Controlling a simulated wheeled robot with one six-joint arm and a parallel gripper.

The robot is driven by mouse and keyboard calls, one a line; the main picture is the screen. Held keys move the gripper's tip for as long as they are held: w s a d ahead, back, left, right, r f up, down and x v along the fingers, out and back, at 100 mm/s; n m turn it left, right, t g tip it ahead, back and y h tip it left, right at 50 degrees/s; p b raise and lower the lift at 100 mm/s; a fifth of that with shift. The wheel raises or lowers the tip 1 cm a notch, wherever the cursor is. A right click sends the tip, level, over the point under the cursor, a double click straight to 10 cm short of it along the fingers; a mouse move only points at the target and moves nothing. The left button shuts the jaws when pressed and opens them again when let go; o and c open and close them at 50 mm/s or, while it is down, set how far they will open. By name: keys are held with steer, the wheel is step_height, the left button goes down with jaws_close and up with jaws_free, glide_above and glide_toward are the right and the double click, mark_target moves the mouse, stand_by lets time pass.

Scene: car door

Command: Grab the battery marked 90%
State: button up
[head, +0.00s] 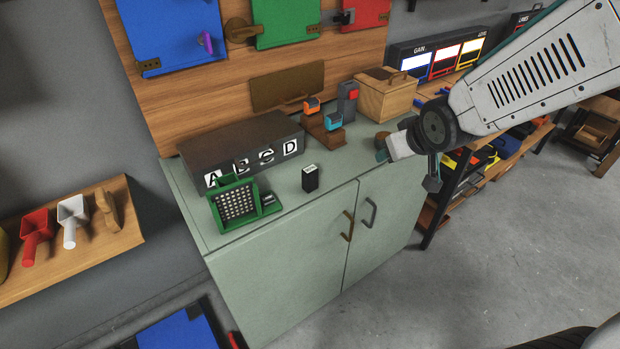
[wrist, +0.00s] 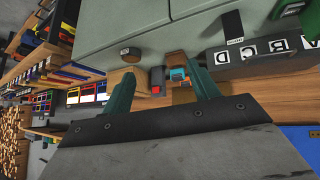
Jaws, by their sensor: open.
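A small black block with a white label on top (head: 310,179) stands upright on the green cabinet top; it also shows in the wrist view (wrist: 233,44). It may be a battery, but its marking is too small to read. An orange-topped item (head: 311,105) and a blue-topped item (head: 333,121) sit in a brown wooden holder farther back. I can make out no 90% mark anywhere. My gripper (head: 408,162) is at the cabinet's right end, apart from the block. In the wrist view its teal fingers (wrist: 162,72) are spread and empty.
A dark box lettered A to D (head: 240,150) and a green gridded device (head: 240,205) stand left of the block. A wooden box (head: 385,97) and a grey block with a red part (head: 347,100) stand at the back.

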steer(key=w+a+f+n+t+y, duration=0.1)
steer(key=w+a+f+n+y, duration=0.1)
steer(key=w+a+f, duration=0.3)
steer(key=n+t+y, duration=0.2)
steer(key=y, duration=0.3)
glide_toward(306, 170)
steer(key=w, duration=0.1)
steer(key=w+f, duration=0.1)
steer(key=w+a+f, duration=0.1)
steer(key=w, duration=0.1)
steer(key=shift+w+f, duration=0.15)
steer(key=shift+f, duration=0.1)
steer(key=x, duration=0.7)
steer(key=shift+a+f, duration=0.1)
steer(key=shift+a, duration=0.25)
steer(key=c, duration=1.1)
